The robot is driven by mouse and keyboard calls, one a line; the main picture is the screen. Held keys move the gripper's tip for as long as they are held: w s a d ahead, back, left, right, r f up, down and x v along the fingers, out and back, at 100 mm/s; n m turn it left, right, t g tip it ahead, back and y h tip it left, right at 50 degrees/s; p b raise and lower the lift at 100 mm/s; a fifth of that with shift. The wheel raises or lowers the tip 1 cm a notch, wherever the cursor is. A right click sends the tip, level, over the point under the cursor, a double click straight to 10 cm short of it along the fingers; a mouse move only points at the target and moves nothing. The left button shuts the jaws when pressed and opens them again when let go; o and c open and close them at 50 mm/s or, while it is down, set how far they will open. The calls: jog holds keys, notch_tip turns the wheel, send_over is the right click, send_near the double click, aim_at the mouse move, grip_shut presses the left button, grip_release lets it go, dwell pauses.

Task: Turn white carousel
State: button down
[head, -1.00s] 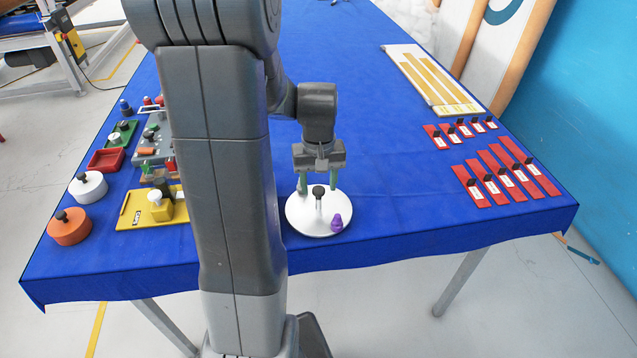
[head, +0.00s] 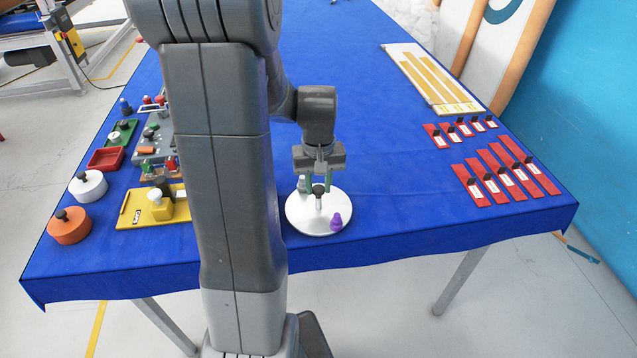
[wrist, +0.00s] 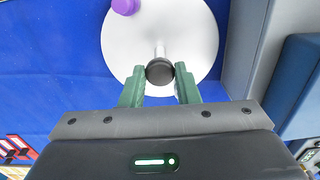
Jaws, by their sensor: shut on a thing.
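The white carousel (head: 305,219) is a round disc on the blue table, with a black-topped handle (head: 319,190) standing on it. A small purple piece (head: 336,222) sits near its front right edge. A small grey-white piece (head: 302,184) shows near its back left edge. My gripper (head: 318,184) points down over the back of the disc, with its green fingers shut on the handle. In the wrist view the handle's black knob (wrist: 159,72) lies between the fingers, which hide part of the disc (wrist: 195,35).
Several red strips (head: 490,190) and a board with yellow strips (head: 430,78) lie right. The table between is clear.

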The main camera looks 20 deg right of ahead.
jog(key=shift+m, duration=1.8)
jog(key=shift+m+b, duration=0.45)
jog(key=shift+m, duration=3.35)
jog(key=shift+r+m, duration=0.1)
jog(key=shift+m, duration=1.8)
jog(key=shift+m+b, duration=0.4)
jog(key=shift+m, duration=5.5)
